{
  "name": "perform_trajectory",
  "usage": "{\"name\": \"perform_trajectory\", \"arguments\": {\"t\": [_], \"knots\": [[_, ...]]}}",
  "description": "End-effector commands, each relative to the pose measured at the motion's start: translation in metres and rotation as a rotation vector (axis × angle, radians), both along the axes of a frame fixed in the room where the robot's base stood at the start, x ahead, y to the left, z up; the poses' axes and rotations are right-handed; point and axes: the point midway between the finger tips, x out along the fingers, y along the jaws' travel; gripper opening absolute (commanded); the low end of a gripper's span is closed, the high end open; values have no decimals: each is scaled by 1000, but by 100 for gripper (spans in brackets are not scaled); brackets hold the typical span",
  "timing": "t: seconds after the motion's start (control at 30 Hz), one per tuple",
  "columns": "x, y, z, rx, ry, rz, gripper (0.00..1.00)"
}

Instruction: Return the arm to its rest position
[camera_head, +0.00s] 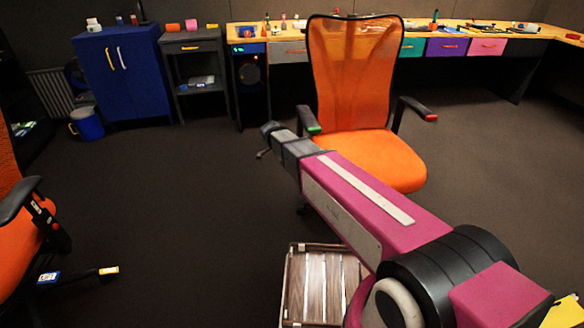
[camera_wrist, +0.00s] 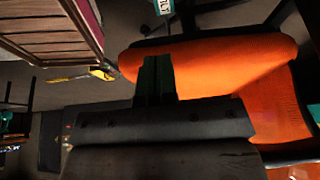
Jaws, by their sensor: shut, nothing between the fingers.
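My arm is magenta and black and reaches from the lower right to the middle of the head view. My gripper (camera_head: 266,140) is at its far end, in front of the orange office chair (camera_head: 365,155). In the wrist view my gripper (camera_wrist: 158,62) is shut, with its dark fingers together and nothing between them. There the orange seat (camera_wrist: 225,60) fills the area behind the fingers. I cannot tell the exact gap between gripper and chair.
A wooden slatted crate (camera_head: 292,285) stands on the floor below my arm. A second orange chair (camera_head: 20,235) is at the left edge. A blue cabinet (camera_head: 120,75) and a long desk (camera_head: 455,30) line the back. The dark floor (camera_head: 180,210) at centre left is mostly free.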

Motion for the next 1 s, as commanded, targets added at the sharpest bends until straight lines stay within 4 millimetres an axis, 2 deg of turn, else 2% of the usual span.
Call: {"name": "perform_trajectory", "arguments": {"t": [0.43, 0.57, 0.67, 1.0], "knots": [[0, 0, 1, 0, 0, 1, 0], [-4, -10, 0, 5, 20, 27, 0], [-12, -34, -1, 18, 65, 93, 0], [-65, -149, -4, 124, 270, 526, 0]]}}
